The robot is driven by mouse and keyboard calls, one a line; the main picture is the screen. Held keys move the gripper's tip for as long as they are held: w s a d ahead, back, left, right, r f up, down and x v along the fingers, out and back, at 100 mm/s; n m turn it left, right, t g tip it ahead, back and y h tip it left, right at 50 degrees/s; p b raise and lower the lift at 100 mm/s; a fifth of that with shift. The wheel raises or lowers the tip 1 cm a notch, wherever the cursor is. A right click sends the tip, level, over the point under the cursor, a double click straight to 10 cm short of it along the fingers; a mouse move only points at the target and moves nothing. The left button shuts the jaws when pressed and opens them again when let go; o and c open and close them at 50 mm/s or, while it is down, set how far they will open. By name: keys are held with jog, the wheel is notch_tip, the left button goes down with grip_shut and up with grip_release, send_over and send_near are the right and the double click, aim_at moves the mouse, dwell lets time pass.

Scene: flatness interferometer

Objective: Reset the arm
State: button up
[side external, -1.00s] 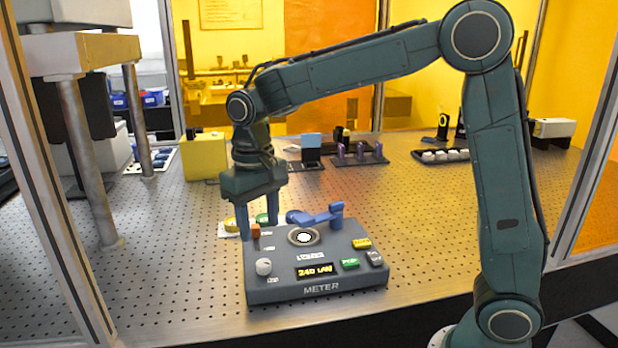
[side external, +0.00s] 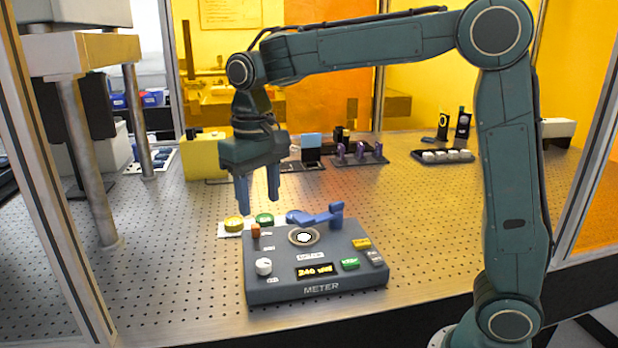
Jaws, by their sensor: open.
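My gripper (side external: 258,208) is open and empty, its two blue fingers pointing down. It hangs in the air above the back left of the grey meter box (side external: 322,288), clear of it. The meter has an orange block (side external: 255,230) at its back left corner, a white knob (side external: 264,266), a lit display (side external: 314,271), yellow and green buttons, and a round port with a white centre (side external: 303,237). A blue lever-like part (side external: 320,216) stands at its back edge.
A yellow and a green round piece (side external: 264,219) sit on a white plate behind the meter. A yellow box (side external: 205,157), a rack with purple pieces (side external: 360,155) and a black tray of white pieces (side external: 445,156) stand farther back. A metal post (side external: 88,165) rises at left. The perforated table right of the meter is clear.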

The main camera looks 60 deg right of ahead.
jog(key=s+d+n+t, duration=0.1)
jog(key=s+d+t, duration=0.1)
jog(key=s, duration=0.9)
jog(key=s+d+f+n+t, duration=0.1)
jog(key=s+d+t, duration=0.2)
jog(key=s, duration=0.8)
jog(key=shift+d+f+t, duration=0.25)
jog(key=shift+d+t, duration=0.05)
jog(key=shift+d, duration=0.35)
jog(key=shift+s, duration=0.1)
dwell(0.5)
